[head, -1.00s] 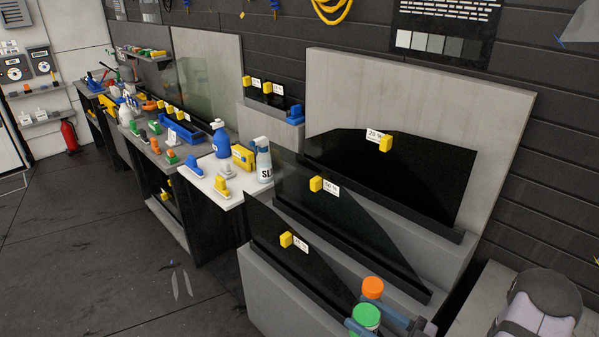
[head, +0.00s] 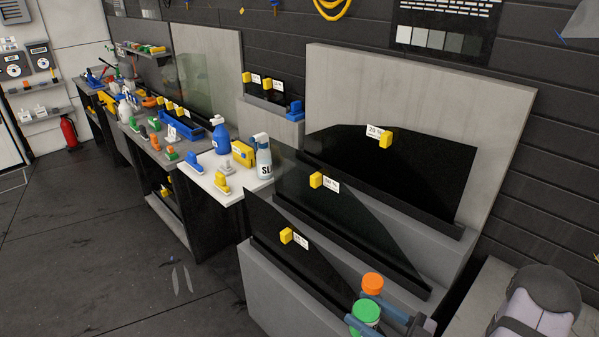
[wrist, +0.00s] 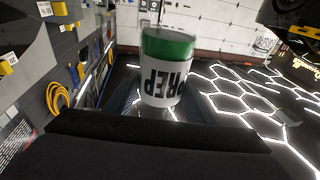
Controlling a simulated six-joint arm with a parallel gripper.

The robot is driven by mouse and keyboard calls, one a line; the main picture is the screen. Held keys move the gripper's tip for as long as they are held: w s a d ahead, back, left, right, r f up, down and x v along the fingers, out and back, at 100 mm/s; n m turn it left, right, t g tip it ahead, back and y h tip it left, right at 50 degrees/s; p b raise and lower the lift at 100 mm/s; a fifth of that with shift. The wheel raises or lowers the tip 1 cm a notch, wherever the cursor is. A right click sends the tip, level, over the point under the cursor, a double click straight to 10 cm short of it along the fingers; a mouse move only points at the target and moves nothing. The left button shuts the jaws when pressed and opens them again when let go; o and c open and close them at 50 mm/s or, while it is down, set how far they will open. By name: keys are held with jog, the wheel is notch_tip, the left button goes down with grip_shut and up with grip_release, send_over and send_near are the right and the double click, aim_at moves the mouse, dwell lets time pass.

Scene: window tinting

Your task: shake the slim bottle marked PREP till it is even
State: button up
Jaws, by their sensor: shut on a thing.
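The slim bottle marked PREP (wrist: 165,86) is in the wrist view, top centre, just beyond my gripper's dark body. It has a white label with black lettering that reads upside down in this view. A green band lies above the label, at the end away from me. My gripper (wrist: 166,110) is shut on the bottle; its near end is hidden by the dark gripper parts.
Dark tinted panes (head: 390,175) with yellow blocks stand behind. A white table (head: 226,193) holds spray bottles. Open floor (head: 80,260) lies left.

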jog(key=shift+f, duration=4.1)
jog(key=shift+r, duration=0.1)
